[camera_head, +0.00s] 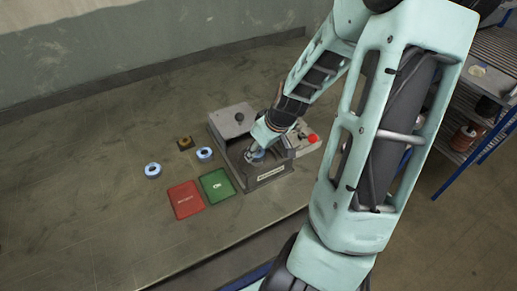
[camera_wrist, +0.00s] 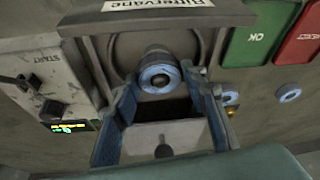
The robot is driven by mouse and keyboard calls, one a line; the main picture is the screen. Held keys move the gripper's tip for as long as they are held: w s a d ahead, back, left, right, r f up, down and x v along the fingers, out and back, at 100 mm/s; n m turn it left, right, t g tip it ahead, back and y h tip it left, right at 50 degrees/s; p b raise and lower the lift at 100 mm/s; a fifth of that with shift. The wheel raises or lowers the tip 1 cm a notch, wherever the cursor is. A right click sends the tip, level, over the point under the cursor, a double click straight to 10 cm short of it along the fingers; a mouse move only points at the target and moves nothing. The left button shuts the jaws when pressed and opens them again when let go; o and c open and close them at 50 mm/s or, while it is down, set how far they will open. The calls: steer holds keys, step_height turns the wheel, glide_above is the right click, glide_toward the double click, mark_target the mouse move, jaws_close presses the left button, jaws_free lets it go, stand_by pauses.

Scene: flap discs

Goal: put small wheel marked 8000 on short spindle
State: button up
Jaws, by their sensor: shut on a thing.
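A small blue-rimmed wheel with a grey centre (camera_wrist: 159,78) sits between my fingertips in the wrist view. My gripper (camera_wrist: 160,80) is shut on it, a blue finger at each side. In the head view my gripper (camera_head: 258,150) is over the open bay of the grey machine (camera_head: 270,178), and the wheel (camera_head: 256,155) shows just below it. The wheel is in front of a round recess in the bay. The short spindle is hidden, and I cannot tell whether the wheel touches it. The mark 8000 is not readable.
A red pad (camera_head: 186,199) and a green OK pad (camera_head: 216,186) lie in front. A red button (camera_head: 312,138) is on the right. The left bench is clear.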

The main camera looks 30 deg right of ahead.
steer(key=shift+f+b, duration=0.4)
steer(key=shift+f, duration=0.25)
steer(key=o, duration=1.3)
steer(key=shift+o, duration=1.1)
